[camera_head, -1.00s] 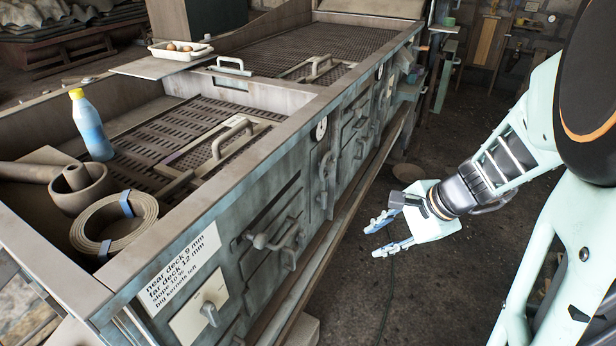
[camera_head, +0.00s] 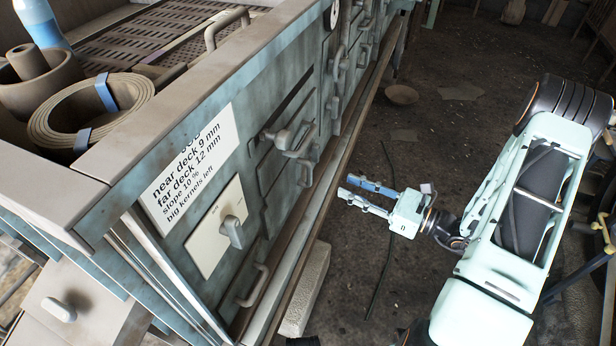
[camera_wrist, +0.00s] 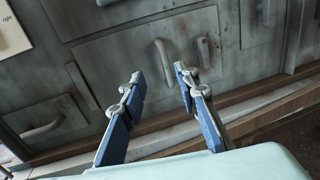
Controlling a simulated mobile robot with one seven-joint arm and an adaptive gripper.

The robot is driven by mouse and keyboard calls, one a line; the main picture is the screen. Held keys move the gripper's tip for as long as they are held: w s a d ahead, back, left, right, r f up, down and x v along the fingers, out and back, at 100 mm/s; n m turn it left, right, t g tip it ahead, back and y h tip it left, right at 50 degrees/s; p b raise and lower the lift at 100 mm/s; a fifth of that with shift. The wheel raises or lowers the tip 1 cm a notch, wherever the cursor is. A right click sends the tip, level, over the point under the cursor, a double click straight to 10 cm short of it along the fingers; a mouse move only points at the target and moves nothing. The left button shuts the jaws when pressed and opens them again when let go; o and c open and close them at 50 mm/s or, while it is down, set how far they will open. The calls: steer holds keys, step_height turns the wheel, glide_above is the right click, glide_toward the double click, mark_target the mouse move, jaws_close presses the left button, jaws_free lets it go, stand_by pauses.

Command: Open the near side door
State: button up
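The near side of the machine carries several shut door panels. The upper panel (camera_head: 284,108) has a latch handle (camera_head: 289,140). Below it is a panel with an upright pull handle (camera_head: 306,173), seen mid-picture in the wrist view (camera_wrist: 167,62) beside a small latch (camera_wrist: 203,50). A low panel has a slanted handle (camera_head: 254,286), also at lower left in the wrist view (camera_wrist: 42,131). I cannot tell which is the near side door. My gripper (camera_head: 345,187) is open and empty, pointing at the panels from the right, apart from every handle.
A labelled plate with a selector knob (camera_head: 232,231) is on the near end of the side wall. A wooden rail (camera_head: 330,165) runs along the machine's foot, with a pale block (camera_head: 306,290) beneath. A cable (camera_head: 383,235) lies on the floor. The floor right of the rail is mostly clear.

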steer(key=b+x, duration=0.1)
steer(key=x, duration=0.9)
steer(key=shift+w+a+t, duration=0.15)
steer(key=shift+w+t, duration=0.15)
steer(key=shift+w, duration=0.2)
steer(key=shift+r, duration=0.1)
steer(key=shift+c, duration=0.3)
jaws_close()
